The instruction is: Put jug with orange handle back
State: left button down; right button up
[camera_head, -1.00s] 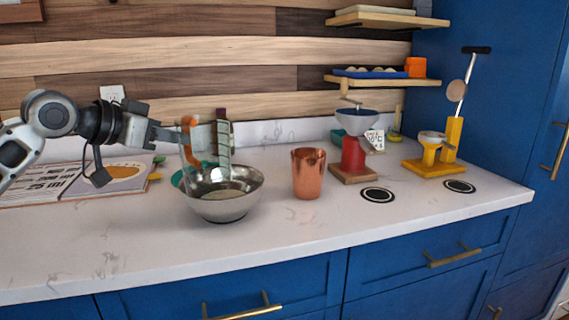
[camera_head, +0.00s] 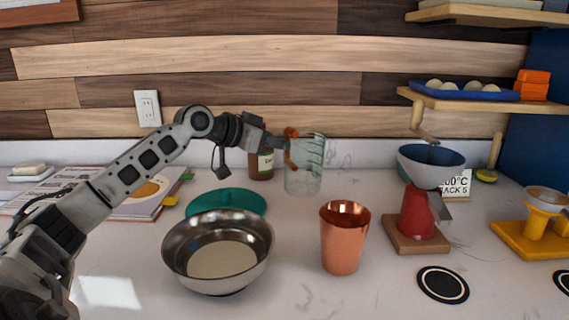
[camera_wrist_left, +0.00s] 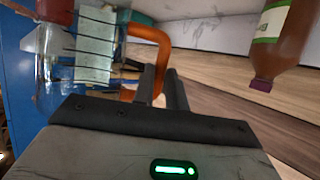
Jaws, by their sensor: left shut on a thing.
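The clear jug (camera_head: 303,178) is upright at the back of the counter, behind the copper cup. Its orange handle (camera_head: 290,146) faces my left gripper (camera_head: 284,142), which is shut on it. I cannot tell whether the jug's base touches the counter or is slightly above it. In the left wrist view the jug (camera_wrist_left: 50,65) is at the left, and its orange handle (camera_wrist_left: 150,36) reaches toward the fingers of my left gripper (camera_wrist_left: 162,80). My right gripper is not in view.
A brown bottle (camera_head: 261,164) stands just left of the jug. A teal dish (camera_head: 227,200), a metal bowl (camera_head: 218,250) with pale contents and a copper cup (camera_head: 342,240) stand in front. A red-based scale (camera_head: 416,212) is at the right. An open book (camera_head: 145,195) lies left.

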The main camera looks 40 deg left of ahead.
pick_arm(q)
jog(key=w+a+f, duration=0.1)
jog(key=w+f, duration=0.1)
jog(key=f, duration=0.1)
jog(key=w+a+f+p, duration=0.1)
jog(key=f, duration=0.2)
jog(key=w+a+f, duration=0.1)
jog(key=w+f, duration=0.1)
jog(key=f, duration=0.1)
jog(key=shift+w+a+f, duration=0.25)
jog(key=shift+w+f, duration=0.1)
jog(key=shift+f, duration=0.05)
jog(key=c, duration=1.4)
grip_release()
jog(key=shift+c, duration=0.2)
jog(key=b+v, duration=0.2)
jog(key=v, duration=1)
